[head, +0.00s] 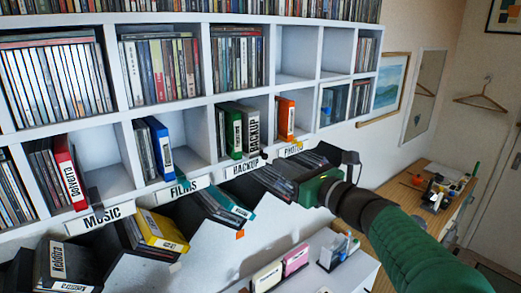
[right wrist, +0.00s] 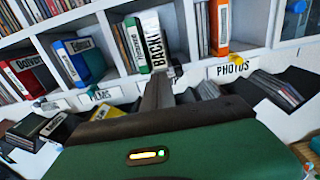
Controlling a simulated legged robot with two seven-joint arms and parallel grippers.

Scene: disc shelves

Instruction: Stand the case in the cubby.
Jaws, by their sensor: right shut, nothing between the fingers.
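A case with a white spine reading BACKUP (head: 253,131) stands on edge in the cubby (head: 262,103) above the BACKUP label (head: 243,168). It is beside a green case (head: 233,132). In the right wrist view the BACKUP case (right wrist: 153,40) stands near upright, slightly tilted, with its foot partly behind a small dark stop. My right gripper (head: 272,170) is shut and empty, in front of and below that cubby. Its fingers show in the right wrist view (right wrist: 159,78) pointing toward the case's foot, apart from it as far as I can see. My left gripper is out of view.
An orange case (head: 286,119) stands in the cubby to the right, and a blue case (head: 158,148) and a red case (head: 70,173) to the left. Sloping bins of cases (head: 160,231) lie below the labels. A wooden desk (head: 445,215) is at right.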

